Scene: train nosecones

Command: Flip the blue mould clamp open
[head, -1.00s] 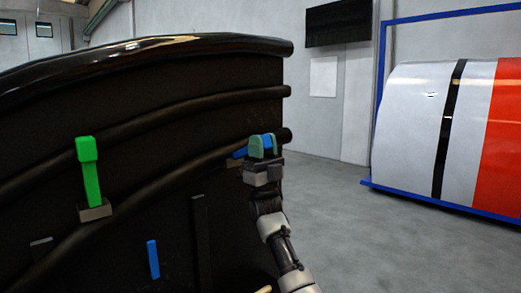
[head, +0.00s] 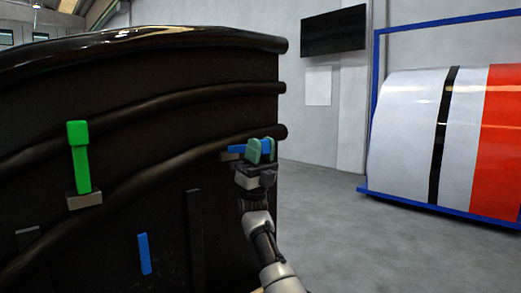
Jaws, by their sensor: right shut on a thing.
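The blue mould clamp (head: 236,149) sits at the right end of the black mould (head: 120,112), just under a dark ridge. Its handle lies about level and points right, into my right gripper (head: 261,150). The green-tipped fingers are shut on the handle, with blue showing between and beside them. The fingers hide part of the handle. My right arm comes up from below. My left gripper is not in view.
A green clamp (head: 79,158) stands upright on the mould's left part. A second blue piece (head: 144,254) is low on the mould. A white and red nosecone (head: 413,130) in a blue frame stands at the right. The grey floor between is clear.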

